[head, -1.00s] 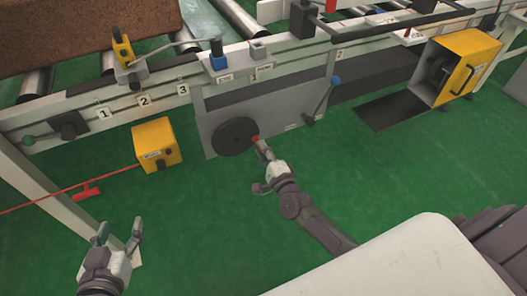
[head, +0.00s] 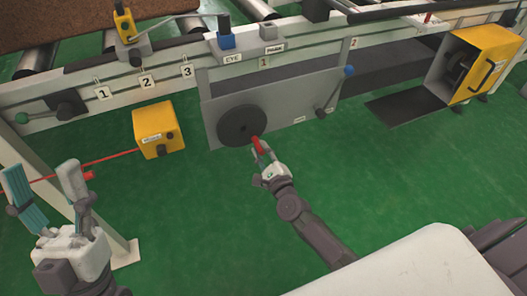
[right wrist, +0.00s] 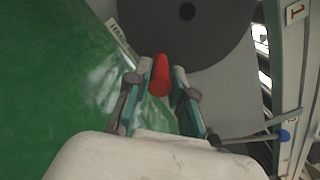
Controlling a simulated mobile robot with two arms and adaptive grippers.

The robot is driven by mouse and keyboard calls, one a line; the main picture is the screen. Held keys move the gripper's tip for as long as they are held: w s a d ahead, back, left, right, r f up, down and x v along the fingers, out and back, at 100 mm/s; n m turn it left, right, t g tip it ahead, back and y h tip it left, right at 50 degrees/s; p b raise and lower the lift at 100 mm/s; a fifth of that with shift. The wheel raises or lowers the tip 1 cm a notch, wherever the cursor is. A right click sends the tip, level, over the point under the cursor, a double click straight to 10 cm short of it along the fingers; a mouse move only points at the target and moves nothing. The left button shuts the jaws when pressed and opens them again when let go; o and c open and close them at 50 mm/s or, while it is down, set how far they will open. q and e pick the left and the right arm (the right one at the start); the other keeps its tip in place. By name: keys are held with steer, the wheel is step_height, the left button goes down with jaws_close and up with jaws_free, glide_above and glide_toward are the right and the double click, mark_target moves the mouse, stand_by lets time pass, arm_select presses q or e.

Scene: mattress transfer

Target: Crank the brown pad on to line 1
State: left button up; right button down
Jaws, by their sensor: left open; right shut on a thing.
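The brown pad (head: 60,16) lies on the rollers at the upper left of the head view, cut off by the top edge. A dark crank wheel (head: 236,124) sits on a grey panel below the rail. Its red handle (head: 257,144) is at the wheel's lower right and also shows in the right wrist view (right wrist: 160,76). My right gripper (head: 264,158) is shut on the red handle; in the right wrist view its fingers stand on both sides of it. My left gripper (head: 45,182) is open and empty at the lower left, apart from everything. A plate marked 1 (head: 263,62) is above the panel.
Plates marked 1, 2 and 3 (head: 187,71) line the rail at left. A blue-tipped lever (head: 335,90) is on the panel's right. A yellow housing (head: 485,65) stands further right.

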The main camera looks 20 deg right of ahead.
steer(key=shift+f, duration=0.1)
stand_by(0.4)
steer(key=c, duration=1)
jaws_free()
steer(key=shift+s, duration=0.15)
steer(key=s, duration=1.1)
steer(key=shift+s+d, duration=0.15)
steer(key=shift+s, duration=0.25)
